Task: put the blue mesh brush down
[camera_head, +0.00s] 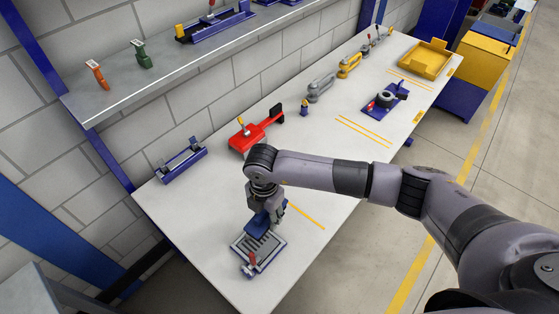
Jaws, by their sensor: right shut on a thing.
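My right gripper (266,208) points down over the near left part of the white table (310,215). It is shut on the blue mesh brush (258,226). The brush is blue and partly hidden by the gripper. It is at the far edge of a grey slatted plate (244,243). I cannot tell whether the brush touches the plate. A small red-handled part (250,262) stands at the near end of the plate. My left gripper is not in view.
A blue rack (181,164) and a red tool (256,131) lie near the wall. Farther back are grey and yellow links (349,66), a blue fixture (387,98) and a yellow tray (425,60). A wall shelf (160,66) hangs above. Table right of the plate is clear.

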